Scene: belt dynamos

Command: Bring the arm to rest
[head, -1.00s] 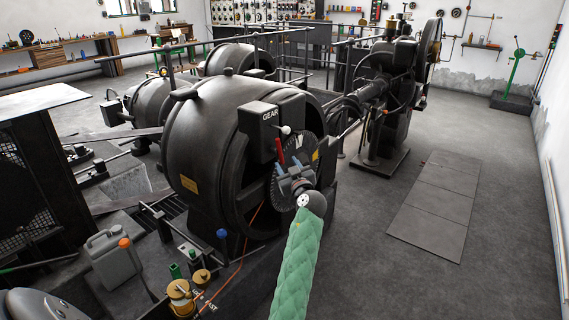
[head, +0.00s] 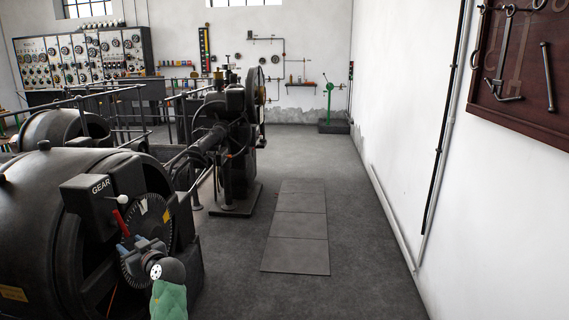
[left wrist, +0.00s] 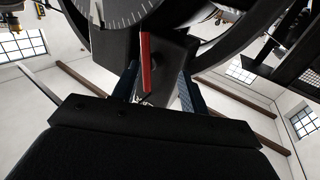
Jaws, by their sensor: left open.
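My left gripper (head: 136,245) is at the dial end of the big black dynamo (head: 32,215), with my green-sleeved forearm below it. Its fingers are open, and I see nothing held in them. In the left wrist view the two dark blue fingers (left wrist: 158,88) stand apart, and a red lever (left wrist: 146,62) shows between them in the picture. I cannot tell whether they touch it. The red lever (head: 120,223) hangs below the GEAR box (head: 97,196), beside the toothed dial (head: 145,262). My right gripper is not in view.
The grey floor right of the dynamo is clear, with flat floor plates (head: 297,225). A black machine (head: 232,140) stands behind, with railings nearby. A tool board (head: 525,70) hangs on the right wall. A switchboard (head: 85,58) and a green stand (head: 331,110) are at the back.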

